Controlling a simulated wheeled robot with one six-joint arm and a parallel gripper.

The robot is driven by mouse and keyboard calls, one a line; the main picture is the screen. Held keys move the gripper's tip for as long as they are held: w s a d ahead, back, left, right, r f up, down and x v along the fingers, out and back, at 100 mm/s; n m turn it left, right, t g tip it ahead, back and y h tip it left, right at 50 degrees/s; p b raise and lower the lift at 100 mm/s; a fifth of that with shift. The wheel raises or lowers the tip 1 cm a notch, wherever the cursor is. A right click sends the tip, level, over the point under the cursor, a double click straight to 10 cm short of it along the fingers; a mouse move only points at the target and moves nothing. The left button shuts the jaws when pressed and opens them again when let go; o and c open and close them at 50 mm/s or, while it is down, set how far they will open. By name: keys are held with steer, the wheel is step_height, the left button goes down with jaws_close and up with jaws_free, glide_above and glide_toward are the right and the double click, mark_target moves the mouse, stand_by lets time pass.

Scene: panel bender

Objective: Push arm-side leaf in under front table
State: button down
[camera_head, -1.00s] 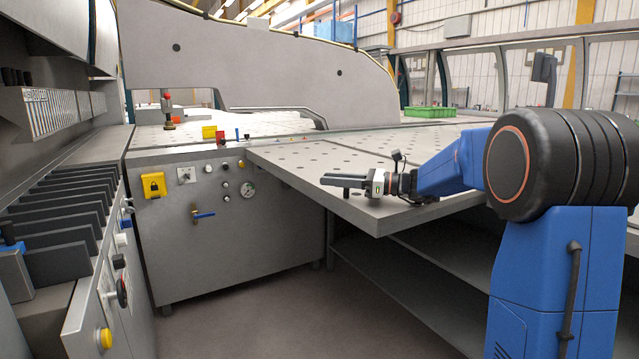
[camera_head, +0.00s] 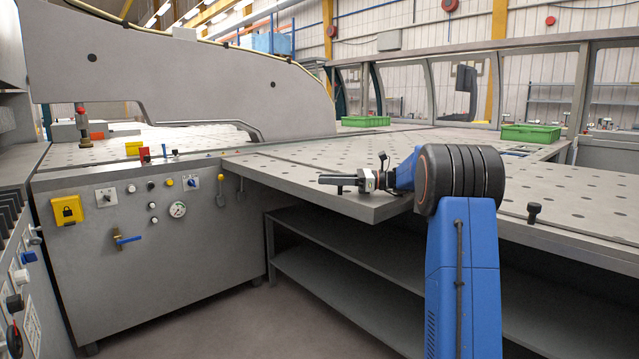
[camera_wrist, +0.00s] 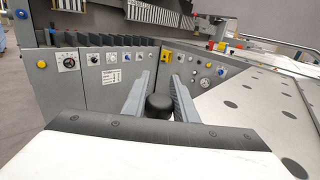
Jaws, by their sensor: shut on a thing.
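The leaf, a grey perforated plate (camera_head: 290,168), juts out at the left of the wide perforated front table (camera_head: 560,185) in the head view. Its near corner hangs over open shelves. My gripper (camera_head: 328,180) lies low over the leaf's near end, its fingers pointing left. In the wrist view, a round black knob (camera_wrist: 159,106) sits between the two grey fingers (camera_wrist: 160,92), which are shut on it. In the head view the knob is mostly hidden under the fingers. The leaf also shows at the right of the wrist view (camera_wrist: 255,112).
A grey control cabinet (camera_head: 100,270) with switches, a gauge and a yellow lock plate stands left. Shelves (camera_head: 330,275) lie below the table. Another black knob (camera_head: 534,208) stands on the table's near edge. A green bin (camera_head: 530,132) sits farther back. Floor is clear in front.

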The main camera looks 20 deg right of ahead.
steer(key=shift+w+d, duration=0.1)
steer(key=shift+d, duration=0.2)
steer(key=c, duration=1.4)
jaws_free()
step_height(320, 180, up, 10)
steer(key=shift+c, duration=0.2)
